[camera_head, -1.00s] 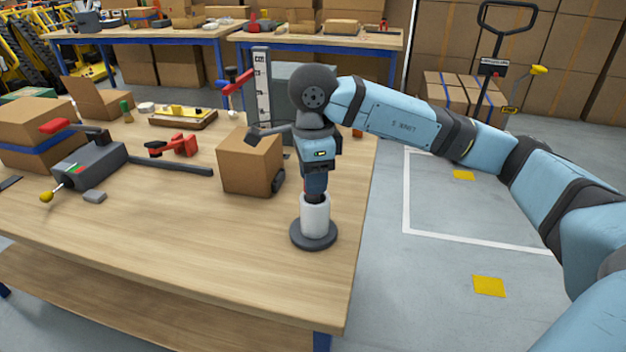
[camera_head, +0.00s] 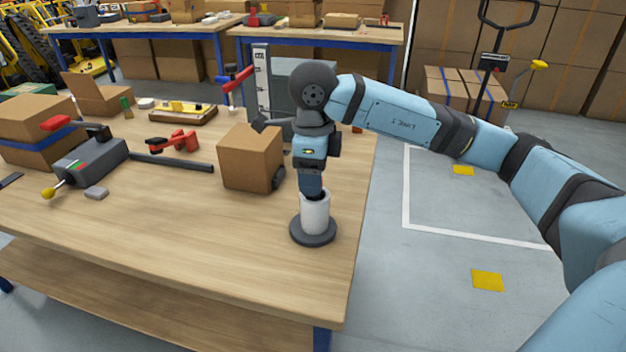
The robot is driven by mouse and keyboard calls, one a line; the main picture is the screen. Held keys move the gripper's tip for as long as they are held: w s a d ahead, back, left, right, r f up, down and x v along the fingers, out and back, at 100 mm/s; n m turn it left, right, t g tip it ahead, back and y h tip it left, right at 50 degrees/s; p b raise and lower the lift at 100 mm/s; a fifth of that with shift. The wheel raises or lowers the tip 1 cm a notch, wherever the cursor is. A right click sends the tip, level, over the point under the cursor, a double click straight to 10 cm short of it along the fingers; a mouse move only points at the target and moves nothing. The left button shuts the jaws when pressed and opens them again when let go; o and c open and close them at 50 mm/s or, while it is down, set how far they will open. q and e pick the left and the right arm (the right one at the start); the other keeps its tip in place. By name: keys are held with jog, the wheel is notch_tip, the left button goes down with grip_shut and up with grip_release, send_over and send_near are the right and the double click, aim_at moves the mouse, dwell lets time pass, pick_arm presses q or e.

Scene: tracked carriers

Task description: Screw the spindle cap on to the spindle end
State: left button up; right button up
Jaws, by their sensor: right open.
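A white upright cylinder (camera_head: 315,215) stands on a dark round base (camera_head: 313,236) near the right front of the workbench. I take it to be the spindle with its end upward. My right gripper (camera_head: 314,192) points straight down at the top of this cylinder, with its jaws open. A dark part shows at the cylinder's top, between it and the gripper. I cannot tell whether this is the spindle cap or the fingertips, and the gripper hides most of it. My left gripper is not in view.
A cardboard box (camera_head: 247,160) stands just left of my right gripper on the wooden workbench (camera_head: 180,240). A grey height gauge (camera_head: 261,90) stands behind it. A grey tool with a red handle (camera_head: 90,160) and red clamp (camera_head: 174,141) lie further left. The bench front is clear.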

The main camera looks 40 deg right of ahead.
jog(key=n, duration=0.1)
jog(key=n+b, duration=0.1)
jog(key=shift+f+n+b, duration=0.2)
jog(key=shift+n+b, duration=0.1)
jog(key=n+b, duration=0.1)
jog(key=n, duration=0.2)
jog(key=n+b, duration=0.1)
jog(key=n, duration=0.2)
jog(key=shift+r+n+b, duration=0.15)
jog(key=shift+n+b, duration=0.25)
jog(key=n+b, duration=0.2)
jog(key=n, duration=0.1)
jog(key=shift+f, duration=0.2)
jog(key=n+b, duration=0.2)
jog(key=n, duration=0.3)
jog(key=n+b, duration=0.1)
jog(key=n, duration=0.3)
jog(key=n+b, duration=0.1)
jog(key=n, duration=0.3)
jog(key=shift+n, duration=0.4)
jog(key=n, duration=0.2)
jog(key=shift+n+b, duration=0.35)
jog(key=shift+n, duration=0.05)
